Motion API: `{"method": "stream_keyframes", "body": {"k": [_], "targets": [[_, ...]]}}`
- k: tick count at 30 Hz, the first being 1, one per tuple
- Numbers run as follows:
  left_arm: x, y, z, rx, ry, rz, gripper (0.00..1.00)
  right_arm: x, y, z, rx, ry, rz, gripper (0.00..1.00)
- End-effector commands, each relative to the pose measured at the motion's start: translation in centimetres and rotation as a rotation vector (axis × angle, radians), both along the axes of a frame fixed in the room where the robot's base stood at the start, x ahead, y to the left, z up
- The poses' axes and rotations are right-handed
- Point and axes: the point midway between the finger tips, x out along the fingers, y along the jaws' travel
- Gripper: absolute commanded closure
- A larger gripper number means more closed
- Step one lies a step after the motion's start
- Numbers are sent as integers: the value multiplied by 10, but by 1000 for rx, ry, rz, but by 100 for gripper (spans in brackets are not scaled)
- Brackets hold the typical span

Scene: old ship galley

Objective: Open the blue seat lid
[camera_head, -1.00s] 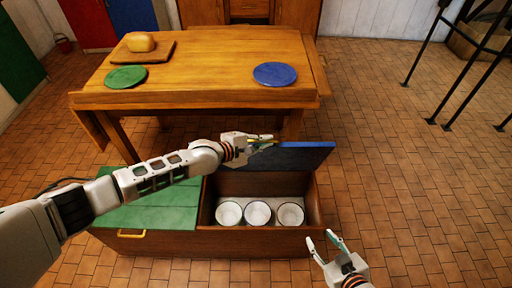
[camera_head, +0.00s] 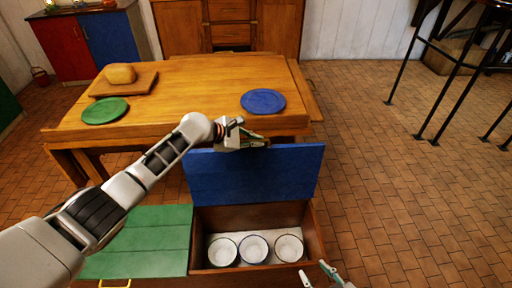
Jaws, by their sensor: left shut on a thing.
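The blue seat lid (camera_head: 254,176) stands raised, close to upright, at the back of the wooden bench box (camera_head: 262,193). The right compartment is uncovered. My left gripper (camera_head: 262,141) is at the lid's upper edge, shut on what seems to be the lid's handle; the hold itself is mostly hidden. The green seat lid (camera_head: 150,240) lies closed on the left half of the bench, with a yellow handle (camera_head: 114,284) at its front. My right gripper (camera_head: 315,272) is open and empty at the bench's front right corner, partly cut off by the frame's lower edge.
Several white bowls or mugs (camera_head: 254,249) stand in the open compartment. Behind the bench is a wooden table (camera_head: 190,85) with a green plate (camera_head: 105,111), a blue plate (camera_head: 263,101) and a loaf (camera_head: 120,74) on a board. A black-legged stand (camera_head: 440,85) is at right. Floor right of the bench is clear.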

Motion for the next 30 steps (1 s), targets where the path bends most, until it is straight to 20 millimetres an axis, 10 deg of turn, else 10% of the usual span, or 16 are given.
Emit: {"method": "stream_keyframes", "body": {"k": [23,25,30], "targets": [[8,0,-8,10,46,-5,100,0,0,-4,-1,-3,1,60],[8,0,-8,10,45,-4,77,0,0,-5,-2,-2,0,60],[9,1,-8,9,45,-3,75,0,0,-5,-2,-1,0,60]]}}
